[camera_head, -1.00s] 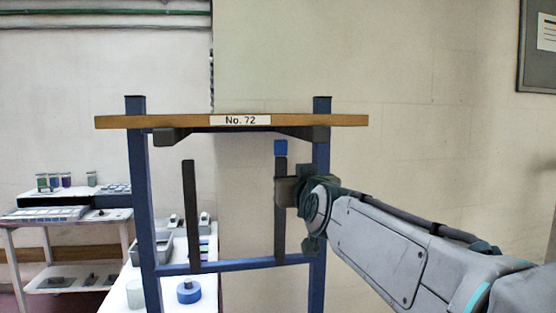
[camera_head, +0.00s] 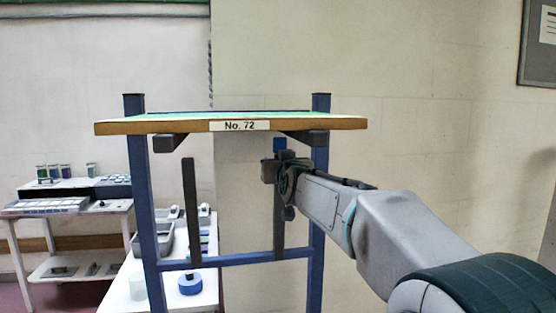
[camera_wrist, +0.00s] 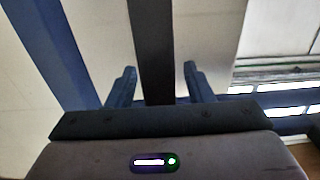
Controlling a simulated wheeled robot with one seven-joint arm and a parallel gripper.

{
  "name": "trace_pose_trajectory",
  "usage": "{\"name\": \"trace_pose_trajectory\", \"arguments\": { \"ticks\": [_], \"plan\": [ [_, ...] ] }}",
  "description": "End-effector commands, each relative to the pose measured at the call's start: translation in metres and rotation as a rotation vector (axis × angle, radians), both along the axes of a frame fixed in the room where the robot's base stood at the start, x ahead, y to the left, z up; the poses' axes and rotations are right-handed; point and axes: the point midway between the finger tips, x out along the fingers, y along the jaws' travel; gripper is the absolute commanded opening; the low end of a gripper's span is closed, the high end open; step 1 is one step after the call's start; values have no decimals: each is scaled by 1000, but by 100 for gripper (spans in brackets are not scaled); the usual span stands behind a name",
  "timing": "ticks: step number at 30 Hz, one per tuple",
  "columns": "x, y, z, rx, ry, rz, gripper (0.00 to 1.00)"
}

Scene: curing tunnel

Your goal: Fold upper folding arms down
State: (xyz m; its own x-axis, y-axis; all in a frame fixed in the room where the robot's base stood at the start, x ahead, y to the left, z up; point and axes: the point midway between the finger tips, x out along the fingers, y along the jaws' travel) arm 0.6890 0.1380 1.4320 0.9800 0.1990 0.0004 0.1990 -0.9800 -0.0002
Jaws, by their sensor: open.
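A blue frame (camera_head: 141,190) carries a board labelled No. 72 (camera_head: 240,126) across its top. Short dark brackets show under the board at left (camera_head: 170,143) and right (camera_head: 305,138). Below, two dark bars stand upright: a left bar (camera_head: 191,210) and a right bar (camera_head: 279,235) with a blue tip (camera_head: 280,145). My gripper (camera_head: 272,170) is at the upper part of the right bar, below its blue tip. In the wrist view, my open gripper (camera_wrist: 157,83) has one finger on each side of a dark bar (camera_wrist: 152,45). Whether they touch it is unclear.
A white table (camera_head: 205,275) with a blue round object (camera_head: 190,283) and grey trays stands behind the frame. Another white table (camera_head: 70,210) with jars stands at left. A grey board (camera_head: 537,45) hangs on the right wall. Wall space right of the frame is clear.

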Motion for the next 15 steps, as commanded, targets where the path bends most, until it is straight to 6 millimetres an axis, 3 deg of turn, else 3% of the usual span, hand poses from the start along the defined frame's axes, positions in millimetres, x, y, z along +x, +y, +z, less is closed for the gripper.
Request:
{"name": "trace_pose_trajectory", "arguments": {
  "ticks": [12, 15],
  "plan": [
    [7, 1, 0, -1, 0, -1, 47],
    [7, 1, 0, -1, 0, -1, 22]
  ]
}}
